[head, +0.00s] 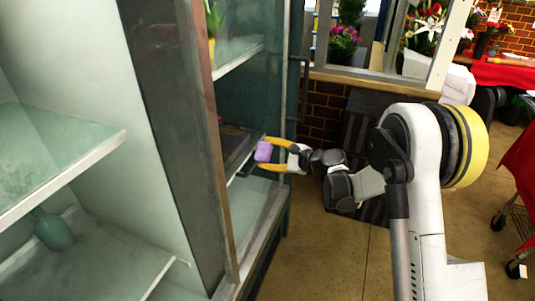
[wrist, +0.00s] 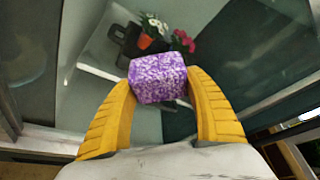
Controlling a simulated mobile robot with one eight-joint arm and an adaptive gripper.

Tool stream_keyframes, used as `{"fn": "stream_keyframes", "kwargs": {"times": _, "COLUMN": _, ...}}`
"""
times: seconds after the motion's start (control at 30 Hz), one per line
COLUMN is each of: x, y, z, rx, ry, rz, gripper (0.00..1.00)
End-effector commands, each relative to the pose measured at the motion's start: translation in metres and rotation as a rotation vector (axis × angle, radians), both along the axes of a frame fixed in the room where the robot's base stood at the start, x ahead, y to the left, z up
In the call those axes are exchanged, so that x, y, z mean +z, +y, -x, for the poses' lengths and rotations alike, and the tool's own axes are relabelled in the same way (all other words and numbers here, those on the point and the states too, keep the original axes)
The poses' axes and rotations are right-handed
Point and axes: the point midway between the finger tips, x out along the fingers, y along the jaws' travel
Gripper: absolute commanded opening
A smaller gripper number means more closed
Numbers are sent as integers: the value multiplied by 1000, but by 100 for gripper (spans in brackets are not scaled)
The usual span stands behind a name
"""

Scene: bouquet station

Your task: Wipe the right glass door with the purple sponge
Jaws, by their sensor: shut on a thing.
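The purple sponge (wrist: 158,80) is a small speckled block between the two yellow fingers of my gripper (wrist: 160,98) in the wrist view. My gripper (head: 268,154) is shut on it, and the sponge (head: 263,151) also shows in the head view. It is held up at the front of the right glass door (head: 250,110), near its lower middle. Whether the sponge touches the glass, I cannot tell. A dark vertical handle (head: 304,95) runs along the door's right side.
Glass shelves (head: 50,150) and a green vase (head: 54,230) stand in the cabinet at left. A potted plant (wrist: 149,32) and pink flowers (wrist: 183,41) show beyond the glass. A cart (head: 518,235) stands at far right. The floor (head: 345,262) before the cabinet is clear.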

Motion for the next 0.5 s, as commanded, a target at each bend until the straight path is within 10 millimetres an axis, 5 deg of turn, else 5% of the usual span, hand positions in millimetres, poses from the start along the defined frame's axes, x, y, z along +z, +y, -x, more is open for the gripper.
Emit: {"fn": "stream_keyframes", "kwargs": {"times": 0.5, "x": 0, "y": 5, "z": -2, "rx": 1, "ry": 0, "rz": 0, "gripper": 31}}
